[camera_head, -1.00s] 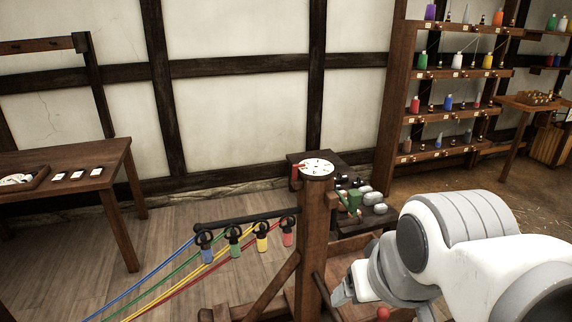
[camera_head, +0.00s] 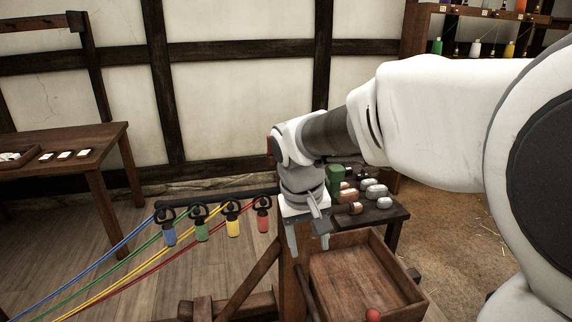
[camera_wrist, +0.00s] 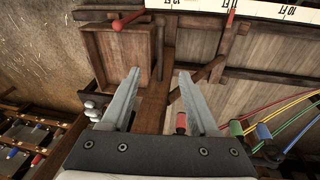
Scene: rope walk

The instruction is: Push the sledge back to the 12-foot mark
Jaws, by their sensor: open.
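The sledge is a brown wooden frame with an open box (camera_head: 365,270), a post and a crossbar (camera_head: 220,198). Its box also shows in the wrist view (camera_wrist: 112,62). My gripper (camera_head: 309,240) is open and empty, pointing down in front of the post, whose top it hides. In the wrist view its fingers (camera_wrist: 159,75) stand apart above the sledge's timbers; contact cannot be told. A white scale strip (camera_wrist: 265,11) with foot marks runs along the top of the wrist view, with a red pointer (camera_wrist: 231,18) beside it.
Blue, green, yellow and red strands hang from hooks with coloured grips (camera_head: 201,230) on the crossbar. A red knob (camera_head: 373,315) stands at the box's front. A small dark table (camera_head: 395,216) with weights is behind. A side table (camera_head: 110,145) stands left.

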